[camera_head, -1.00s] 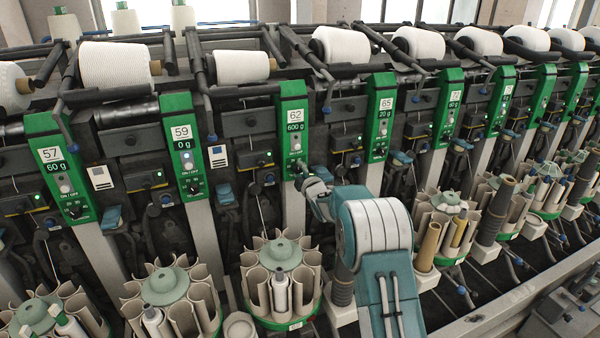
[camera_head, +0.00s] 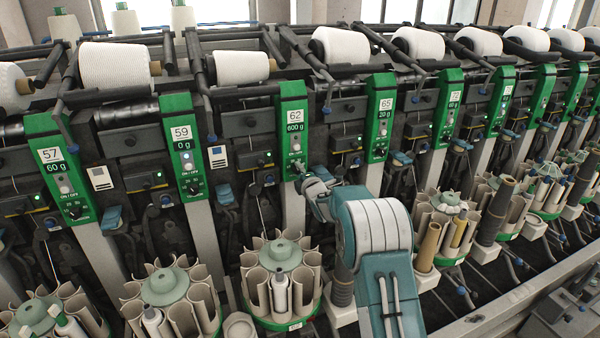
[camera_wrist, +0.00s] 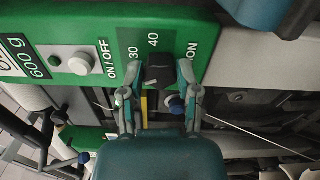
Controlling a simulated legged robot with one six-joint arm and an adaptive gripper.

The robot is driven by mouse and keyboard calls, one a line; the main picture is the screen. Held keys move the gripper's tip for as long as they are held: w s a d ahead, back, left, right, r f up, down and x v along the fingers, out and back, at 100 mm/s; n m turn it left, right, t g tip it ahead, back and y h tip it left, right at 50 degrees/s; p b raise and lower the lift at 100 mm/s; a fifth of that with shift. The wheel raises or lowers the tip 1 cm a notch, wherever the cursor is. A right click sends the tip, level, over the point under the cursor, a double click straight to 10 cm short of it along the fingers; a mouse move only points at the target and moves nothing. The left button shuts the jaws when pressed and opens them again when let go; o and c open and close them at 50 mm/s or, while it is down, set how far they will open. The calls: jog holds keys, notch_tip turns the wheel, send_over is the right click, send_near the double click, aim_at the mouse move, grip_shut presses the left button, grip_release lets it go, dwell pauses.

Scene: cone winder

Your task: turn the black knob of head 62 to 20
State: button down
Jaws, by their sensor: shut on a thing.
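Head 62 is a green panel (camera_head: 292,118) with a "62" plate and a "600 g" display, left of my arm in the head view. The black knob (camera_wrist: 159,70) sits on this panel in the wrist view, with "30" and "40" printed beside it and "ON" to the right. My gripper (camera_wrist: 160,85) is shut on the knob, one finger on each side. Which mark the knob points at I cannot tell. In the head view my gripper (camera_head: 303,172) is at the lower panel and covers most of the knob.
A white button (camera_wrist: 82,63) marked ON/OFF sits left of the knob. Head 59 (camera_head: 183,148) and head 65 (camera_head: 381,115) flank head 62. A bobbin magazine (camera_head: 280,275) stands below, and a white yarn package (camera_head: 240,67) lies above.

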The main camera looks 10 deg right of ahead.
jog(key=shift+a+f, duration=0.15)
jog(key=shift+f, duration=0.2)
jog(key=shift+c, duration=2.2)
grip_release()
jog(key=shift+o, duration=0.5)
jog(key=shift+a+r, duration=0.1)
jog(key=shift+r, duration=0.05)
jog(key=shift+s, duration=0.1)
jog(key=s+d, duration=0.2)
jog(key=s, duration=0.9)
jog(key=shift+s+d, duration=0.15)
jog(key=shift+s, duration=0.15)
